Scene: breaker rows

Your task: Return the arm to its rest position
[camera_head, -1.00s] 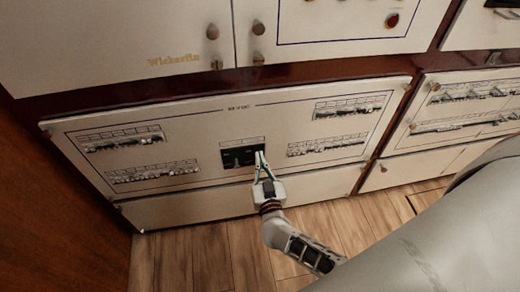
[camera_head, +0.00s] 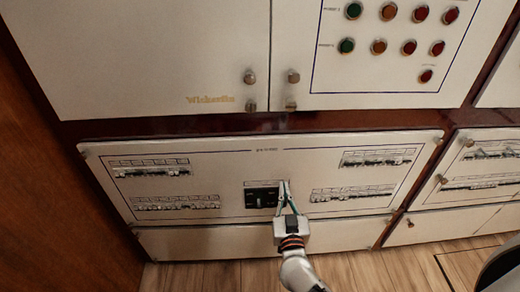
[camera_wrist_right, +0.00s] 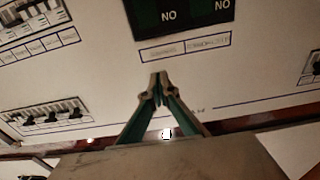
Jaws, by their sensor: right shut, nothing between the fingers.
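My right gripper (camera_head: 284,190) is in front of the lower breaker panel (camera_head: 225,158), beside the right edge of a black switch block (camera_head: 262,197). Its fingers are shut with nothing between them. In the right wrist view the closed fingertips (camera_wrist_right: 158,80) point at the white panel face, apart from the dark block (camera_wrist_right: 182,14) marked "NO". I cannot tell whether the fingertips touch the panel. My left gripper is not in view.
Rows of breakers (camera_head: 150,168) lie on both sides of the panel. Above is a white cabinet with round knobs (camera_head: 250,77) and coloured buttons (camera_head: 379,47). A brown wooden wall (camera_head: 50,200) stands at the left. The wood floor (camera_head: 365,270) below is partly free.

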